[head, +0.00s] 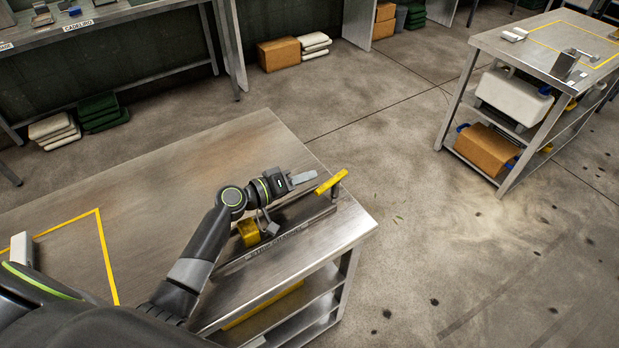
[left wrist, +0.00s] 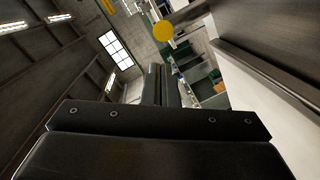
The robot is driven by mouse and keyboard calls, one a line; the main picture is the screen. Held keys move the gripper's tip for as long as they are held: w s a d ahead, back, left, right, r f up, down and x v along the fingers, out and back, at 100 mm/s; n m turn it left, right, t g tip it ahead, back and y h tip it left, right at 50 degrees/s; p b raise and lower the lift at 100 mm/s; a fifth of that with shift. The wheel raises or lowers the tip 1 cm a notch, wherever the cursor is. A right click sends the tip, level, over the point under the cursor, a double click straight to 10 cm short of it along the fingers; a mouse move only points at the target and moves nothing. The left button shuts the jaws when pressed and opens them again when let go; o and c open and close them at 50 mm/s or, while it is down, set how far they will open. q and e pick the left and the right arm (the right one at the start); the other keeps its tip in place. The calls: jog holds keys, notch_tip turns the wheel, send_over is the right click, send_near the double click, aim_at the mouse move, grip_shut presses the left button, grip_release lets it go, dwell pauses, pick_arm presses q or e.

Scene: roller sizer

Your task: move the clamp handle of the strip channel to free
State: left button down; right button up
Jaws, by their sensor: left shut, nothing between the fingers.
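The strip channel (head: 275,243) is a long metal fixture with a printed label along the right part of the near metal table. Its yellow clamp handle (head: 331,181) is a bar on top of a short upright post at the channel's far right end. My left gripper (head: 303,179) is shut and empty, just left of the handle, with a small apparent gap. In the left wrist view, the shut fingers (left wrist: 158,84) point away, and a round yellow end (left wrist: 163,30), probably the handle's, shows just beyond them. My right gripper is not in view.
Yellow tape (head: 105,255) marks the table's left part. Another metal table (head: 540,50) with white and brown containers below stands at upper right. Open floor lies between.

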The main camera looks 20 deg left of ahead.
pick_arm(q)
jog(key=shift+s+d+f, duration=0.3)
jog(key=shift+s+d, duration=0.1)
jog(key=shift+d, duration=0.15)
jog(key=shift+d+f, duration=0.1)
jog(key=shift+f, duration=0.1)
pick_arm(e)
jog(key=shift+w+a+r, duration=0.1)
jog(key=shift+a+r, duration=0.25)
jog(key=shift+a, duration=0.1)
pick_arm(q)
jog(key=shift+s+d+y+p, duration=0.1)
jog(key=shift+s+y+p, duration=0.05)
jog(key=shift+y+p, duration=0.25)
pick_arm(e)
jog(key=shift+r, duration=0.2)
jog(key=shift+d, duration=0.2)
pick_arm(q)
jog(key=shift+s+d+n+t, duration=0.15)
jog(key=shift+n+t, duration=0.25)
jog(key=shift+n, duration=0.1)
jog(key=shift+y, duration=0.3)
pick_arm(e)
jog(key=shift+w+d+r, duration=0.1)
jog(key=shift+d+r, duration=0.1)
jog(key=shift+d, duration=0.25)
